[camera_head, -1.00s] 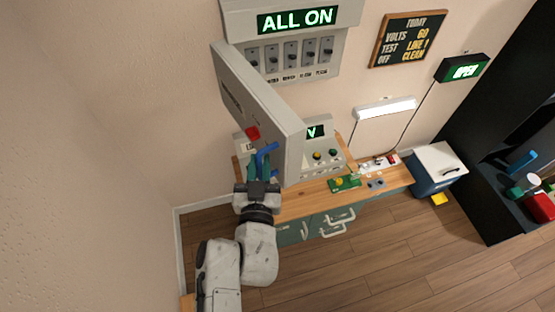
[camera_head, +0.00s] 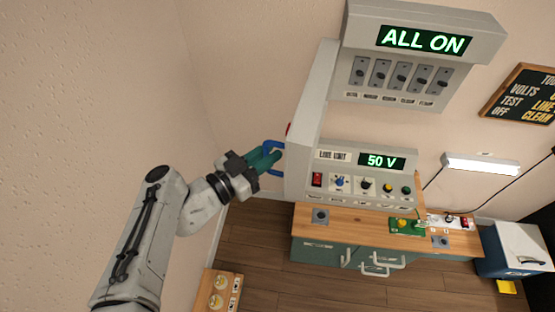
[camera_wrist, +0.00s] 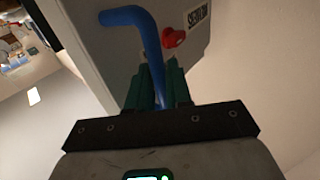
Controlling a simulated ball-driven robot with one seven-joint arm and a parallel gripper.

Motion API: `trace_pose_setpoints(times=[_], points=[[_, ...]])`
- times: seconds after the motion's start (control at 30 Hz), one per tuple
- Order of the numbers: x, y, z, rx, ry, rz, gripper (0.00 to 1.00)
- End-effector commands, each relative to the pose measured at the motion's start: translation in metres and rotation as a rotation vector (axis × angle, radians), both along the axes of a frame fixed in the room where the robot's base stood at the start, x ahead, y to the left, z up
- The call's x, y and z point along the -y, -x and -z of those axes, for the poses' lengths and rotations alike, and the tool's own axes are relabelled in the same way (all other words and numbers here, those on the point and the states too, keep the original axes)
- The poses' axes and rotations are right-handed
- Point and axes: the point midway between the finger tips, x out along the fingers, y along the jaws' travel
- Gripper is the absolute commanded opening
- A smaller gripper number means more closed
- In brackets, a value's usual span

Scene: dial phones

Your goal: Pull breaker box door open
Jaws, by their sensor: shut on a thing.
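The breaker box (camera_head: 410,60) is on the wall with its "ALL ON" sign and a row of switches exposed. Its grey door (camera_head: 312,110) stands swung wide open to the left, seen nearly edge-on. The blue door handle (camera_head: 272,146) is on the door's outer face, and it also fills the upper middle of the wrist view (camera_wrist: 150,40). My gripper (camera_head: 264,160) has its green fingers shut on the handle. In the wrist view the fingers (camera_wrist: 158,85) sit on either side of the handle's lower part. A red knob (camera_wrist: 173,38) is beside the handle.
A line unit panel (camera_head: 360,175) showing "50 V" stands on the wooden bench (camera_head: 345,228) below the box. A small wooden stand (camera_head: 222,290) is at the lower front. Bare wall lies left of the door.

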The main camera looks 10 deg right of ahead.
Motion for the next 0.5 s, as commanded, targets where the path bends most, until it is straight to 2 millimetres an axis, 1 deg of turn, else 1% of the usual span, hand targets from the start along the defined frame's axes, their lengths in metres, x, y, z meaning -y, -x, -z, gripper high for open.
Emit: trace_pose_setpoints(times=[0.13,0.5], points=[[-0.0016,-0.0045,0.0011,-0.002,0.002,0.018,0.00],[-0.0030,-0.0052,0.0015,-0.003,0.002,0.025,0.00]])
